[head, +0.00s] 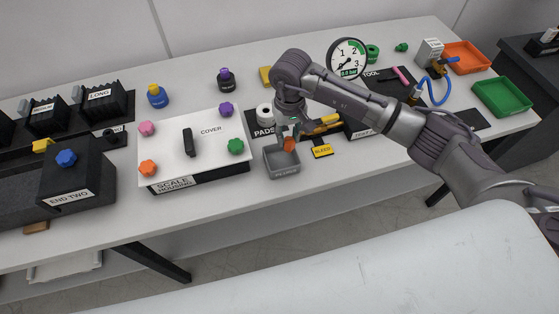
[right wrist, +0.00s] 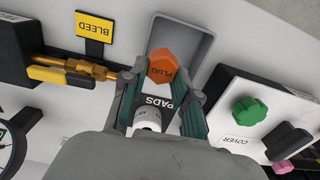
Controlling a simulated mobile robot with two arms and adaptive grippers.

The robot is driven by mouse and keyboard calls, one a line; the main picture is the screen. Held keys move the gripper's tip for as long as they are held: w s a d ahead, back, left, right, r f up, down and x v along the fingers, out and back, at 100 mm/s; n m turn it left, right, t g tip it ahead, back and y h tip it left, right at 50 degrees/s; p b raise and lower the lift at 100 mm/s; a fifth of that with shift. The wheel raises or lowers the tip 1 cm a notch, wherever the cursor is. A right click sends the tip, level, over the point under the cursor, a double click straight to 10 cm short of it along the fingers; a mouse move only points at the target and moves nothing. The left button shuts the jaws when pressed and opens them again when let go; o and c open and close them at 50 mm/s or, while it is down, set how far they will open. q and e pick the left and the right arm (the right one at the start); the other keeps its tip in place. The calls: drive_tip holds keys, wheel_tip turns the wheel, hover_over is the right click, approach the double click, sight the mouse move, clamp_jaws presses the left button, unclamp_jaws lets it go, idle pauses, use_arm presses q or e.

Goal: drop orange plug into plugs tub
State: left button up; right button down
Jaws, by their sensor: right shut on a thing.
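The orange plug (head: 290,144) is a faceted piece marked "PLUG". My right gripper (head: 288,137) is shut on it and holds it over the grey tub (head: 283,172). In the right wrist view, the orange plug (right wrist: 165,67) shows between the fingertips, in front of the grey tub (right wrist: 202,48). The tub is a small open box; its front label is too small to read surely. The plug's exact height above the tub floor is unclear. My left gripper is out of view.
The white cover (head: 190,170) with coloured knobs stands left of the tub. The yellow BLEED tag (head: 322,151) is to its right, and the pads (head: 264,116) are just behind. A pressure gauge (head: 347,58) stands farther back. The table front is clear.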

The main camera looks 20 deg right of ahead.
drive_tip(key=shift+f, duration=1.1)
drive_tip(key=shift+a+f+b, duration=0.15)
drive_tip(key=shift+f+b, duration=0.15)
drive_tip(key=shift+b, duration=0.05)
drive_tip(key=shift+f, duration=0.25)
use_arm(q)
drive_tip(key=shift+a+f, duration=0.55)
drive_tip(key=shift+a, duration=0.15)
use_arm(e)
drive_tip(key=c, duration=0.8)
unclamp_jaws()
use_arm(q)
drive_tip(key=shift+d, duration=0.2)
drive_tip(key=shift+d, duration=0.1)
use_arm(e)
drive_tip(key=shift+r, duration=0.1)
